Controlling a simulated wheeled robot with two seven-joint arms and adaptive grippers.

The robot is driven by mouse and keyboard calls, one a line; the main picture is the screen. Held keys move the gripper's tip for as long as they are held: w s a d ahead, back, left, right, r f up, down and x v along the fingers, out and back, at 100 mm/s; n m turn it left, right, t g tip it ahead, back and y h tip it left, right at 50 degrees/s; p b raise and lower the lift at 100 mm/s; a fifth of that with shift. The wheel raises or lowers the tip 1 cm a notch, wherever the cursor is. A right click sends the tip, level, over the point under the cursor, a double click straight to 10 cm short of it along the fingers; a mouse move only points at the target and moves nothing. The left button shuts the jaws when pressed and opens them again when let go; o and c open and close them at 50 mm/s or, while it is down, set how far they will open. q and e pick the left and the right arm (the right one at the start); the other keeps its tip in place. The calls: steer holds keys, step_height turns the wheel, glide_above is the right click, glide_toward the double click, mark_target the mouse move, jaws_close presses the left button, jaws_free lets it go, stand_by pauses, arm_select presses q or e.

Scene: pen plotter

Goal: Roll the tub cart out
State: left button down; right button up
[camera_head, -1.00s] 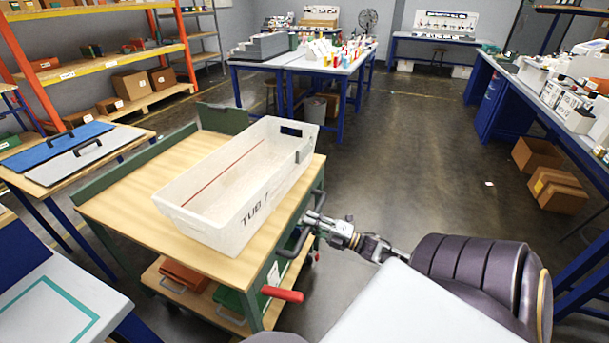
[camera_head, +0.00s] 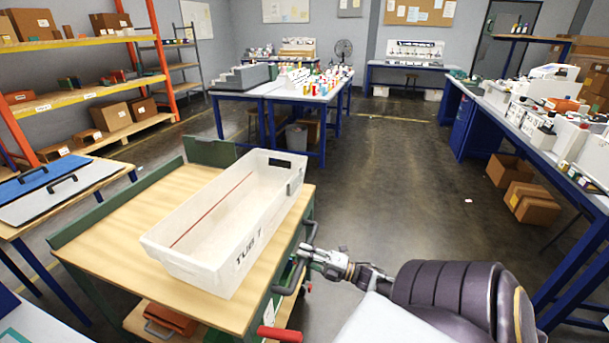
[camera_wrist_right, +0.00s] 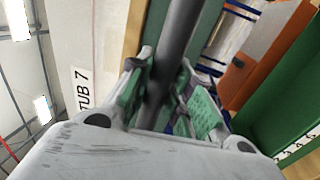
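The tub cart (camera_head: 110,235) has a wooden top, a green frame and a lower shelf, and stands at the left front. A white tub (camera_head: 185,263) marked "TUB 7" sits on its top. A dark handle bar (camera_head: 296,268) runs along the cart's right side. My right gripper (camera_head: 307,252) is at this handle. In the right wrist view the dark bar (camera_wrist_right: 178,35) passes between the fingers (camera_wrist_right: 155,100), which look closed around it. My left gripper is not in view.
A red lever (camera_head: 280,334) sticks out at the cart's near corner. A table with blue and grey panels (camera_head: 60,190) is close on the left. Cardboard boxes (camera_head: 530,205) lie under the right bench. The floor (camera_head: 400,180) between is clear.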

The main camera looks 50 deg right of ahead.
steer(key=o, duration=0.4)
steer(key=shift+f, duration=0.1)
steer(key=shift+s, duration=0.15)
steer(key=shift+v, duration=5.9)
steer(key=shift+d, duration=0.1)
